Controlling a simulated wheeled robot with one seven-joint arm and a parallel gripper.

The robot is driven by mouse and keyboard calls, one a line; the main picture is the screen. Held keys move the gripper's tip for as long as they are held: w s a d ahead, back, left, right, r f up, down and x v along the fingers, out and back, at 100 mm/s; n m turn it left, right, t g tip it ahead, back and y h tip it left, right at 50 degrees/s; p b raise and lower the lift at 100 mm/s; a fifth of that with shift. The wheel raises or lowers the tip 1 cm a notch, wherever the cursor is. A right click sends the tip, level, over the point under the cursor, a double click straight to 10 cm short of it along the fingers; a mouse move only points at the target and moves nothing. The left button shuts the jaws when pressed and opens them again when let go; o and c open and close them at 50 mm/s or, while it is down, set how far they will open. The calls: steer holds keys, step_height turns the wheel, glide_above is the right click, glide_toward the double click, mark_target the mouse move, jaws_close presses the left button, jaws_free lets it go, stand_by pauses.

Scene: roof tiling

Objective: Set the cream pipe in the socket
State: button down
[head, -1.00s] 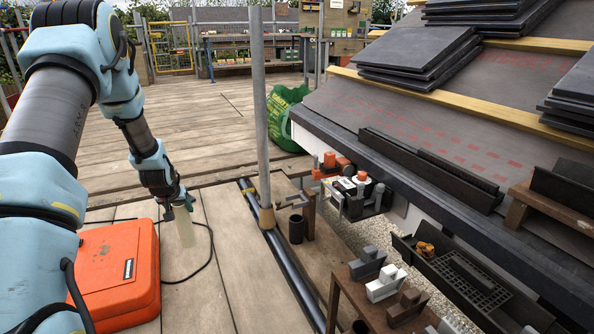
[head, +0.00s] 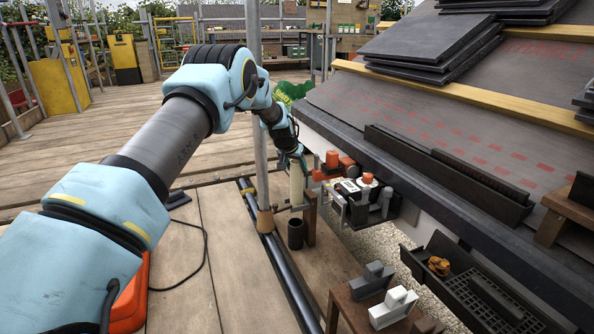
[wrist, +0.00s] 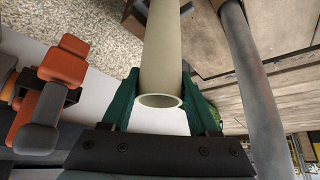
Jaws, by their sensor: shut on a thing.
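My gripper (head: 294,157) is shut on the cream pipe (head: 296,185), which hangs upright below it in the head view. The wrist view shows the pipe (wrist: 162,50) between the green fingers of my gripper (wrist: 160,104), with its open end towards the camera. A dark, open-topped cylinder (head: 295,233), which looks like the socket, stands low beside a wooden post (head: 310,218). The pipe is above this cylinder and appears apart from it. The pipe's lower end is near the cylinder's top in the picture; their distance in depth is unclear.
A grey scaffold pole (head: 254,120) stands just left of the pipe. A rack with orange and grey parts (head: 368,198) is close on the right, below the roof edge. A dark pipe (head: 280,275) lies along the deck. The deck at left (head: 190,260) is mostly clear.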

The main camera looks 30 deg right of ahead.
mark_target(293, 194)
steer(key=shift+w+f+b, duration=0.1)
steer(key=shift+f+b, duration=0.2)
steer(key=shift+f, duration=0.5)
step_height(293, 194, down, 7)
steer(key=b, duration=0.5)
steer(key=shift+a+f, duration=0.1)
steer(key=shift+f+b, duration=0.6)
steer(key=shift+f, duration=1.05)
steer(key=shift+s+a+f+p, duration=0.25)
steer(key=shift+f+p, duration=0.1)
steer(key=shift+p, duration=0.15)
steer(key=shift+c, duration=1.6)
jaws_free()
steer(key=shift+o, duration=0.5)
steer(key=shift+r, duration=0.1)
steer(key=shift+w+d+r+p, duration=0.1)
steer(key=shift+r+p, duration=1.45)
steer(key=shift+r, duration=0.8)
steer(key=shift+w+d+r+p, duration=0.1)
steer(key=shift+r+p, duration=1.4)
steer(key=shift+r, duration=0.85)
